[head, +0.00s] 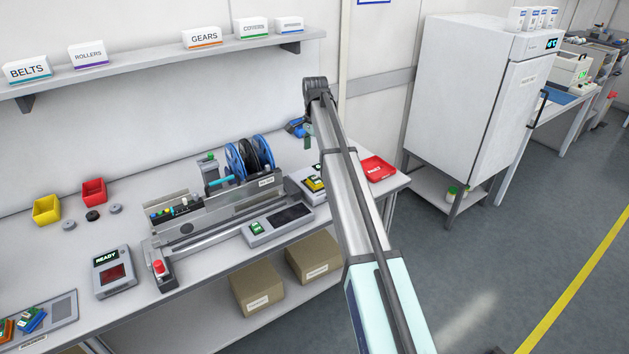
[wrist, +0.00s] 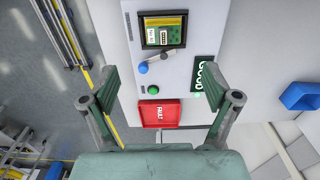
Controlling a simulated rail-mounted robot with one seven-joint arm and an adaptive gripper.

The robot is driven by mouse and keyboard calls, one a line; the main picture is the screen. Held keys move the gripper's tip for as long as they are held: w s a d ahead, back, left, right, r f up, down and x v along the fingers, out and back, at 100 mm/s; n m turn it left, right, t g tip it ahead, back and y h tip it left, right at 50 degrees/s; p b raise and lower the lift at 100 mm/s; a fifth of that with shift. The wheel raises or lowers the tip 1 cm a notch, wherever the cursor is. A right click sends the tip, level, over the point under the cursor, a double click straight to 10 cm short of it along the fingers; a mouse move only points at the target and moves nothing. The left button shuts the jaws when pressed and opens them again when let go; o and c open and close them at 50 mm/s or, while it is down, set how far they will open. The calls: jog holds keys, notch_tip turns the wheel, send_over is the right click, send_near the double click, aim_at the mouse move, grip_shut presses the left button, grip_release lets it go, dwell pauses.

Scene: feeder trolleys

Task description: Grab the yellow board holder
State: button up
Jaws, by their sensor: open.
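The yellow board holder (head: 314,184) sits in a grey-white test device at the right end of the bench, partly behind my arm. In the wrist view the holder (wrist: 163,20) lies in a dark recess with a green board in it, at the top of the picture. My gripper (wrist: 158,78) is open, its two fingers wide apart with nothing between them. The holder is ahead of the fingertips and clear of them. In the head view my gripper (head: 308,136) hangs from the arm's end above the back of the bench.
A red FAULT tray (wrist: 158,114) and a dark green GOOD sign (wrist: 207,85) are close to the fingers. The device has a blue-knobbed lever (wrist: 150,64) and a green button (wrist: 153,90). A blue bin (wrist: 301,97) lies right. A spool machine (head: 250,158) stands left of the device.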

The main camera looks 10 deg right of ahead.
aim_at(315, 176)
notch_tip(315, 176, down, 6)
jog(key=shift+f+p, duration=0.2)
jog(key=shift+p, duration=0.55)
jog(key=shift+w+f+p, duration=0.15)
jog(key=shift+f+p, duration=0.5)
jog(key=shift+f, duration=0.65)
jog(key=shift+w+f+p, duration=0.15)
jog(key=shift+f+p, duration=0.45)
jog(key=shift+f, duration=0.65)
jog(key=c, duration=1.3)
